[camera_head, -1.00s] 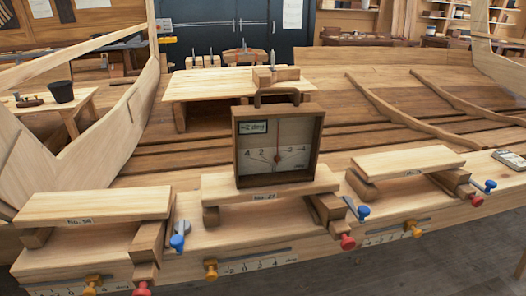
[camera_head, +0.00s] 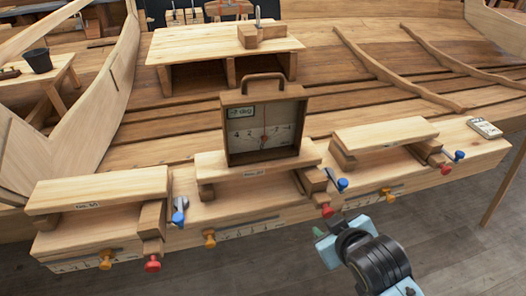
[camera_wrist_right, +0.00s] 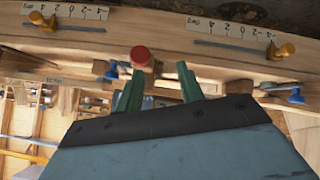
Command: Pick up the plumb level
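The plumb level (camera_head: 264,128) is an upright wooden box with a pale dial face, a red-centred pointer, a small display and a brown handle (camera_head: 263,78) on top. It stands on the middle raised plank (camera_head: 212,168) on the near rail. My right gripper (camera_head: 340,232) is in front of the rail, below and to the right of the level, and not touching it. In the right wrist view its two green fingers (camera_wrist_right: 160,72) are apart with nothing held between them. The level cannot be made out in that view. My left gripper is not in view.
A left plank (camera_head: 100,188) and a right plank (camera_head: 385,136) flank the middle one. Blue, red and orange knobs stick out along the rail, with a red knob (camera_head: 326,210) close to my right gripper. A low wooden bench (camera_head: 205,48) stands behind the level.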

